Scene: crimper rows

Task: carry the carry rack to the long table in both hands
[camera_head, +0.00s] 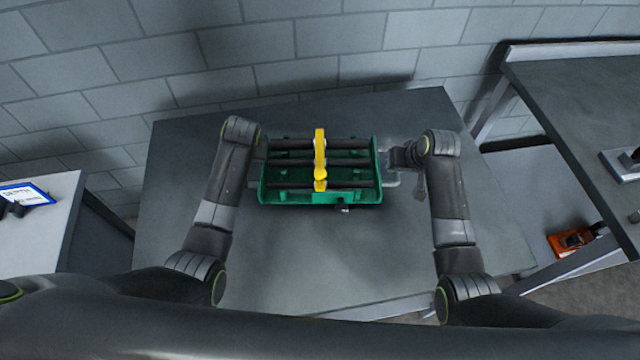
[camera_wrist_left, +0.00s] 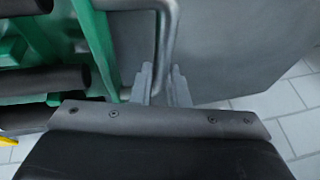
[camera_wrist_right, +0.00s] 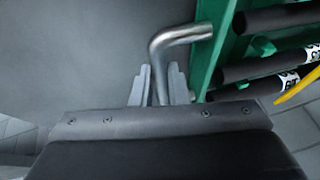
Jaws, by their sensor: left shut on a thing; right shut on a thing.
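The carry rack (camera_head: 280,196) is a green tray with several dark rods lying across it and a yellow upright piece in its middle. In the head view it is over the middle of a dark grey table (camera_head: 420,260); I cannot tell whether it touches the top. My left gripper (camera_wrist_left: 165,88) is shut on the metal handle (camera_wrist_left: 165,50) at the rack's left end. My right gripper (camera_wrist_right: 157,85) is shut on the bent metal handle (camera_wrist_right: 180,36) at the right end. The rack looks about level.
A second dark table (camera_head: 570,85) stands at the right, with a device (camera_head: 625,165) on it and an orange object (camera_head: 573,241) below. A pale table (camera_head: 50,225) with a blue-edged sign (camera_head: 25,195) is at the left. A block wall (camera_head: 330,40) rises behind.

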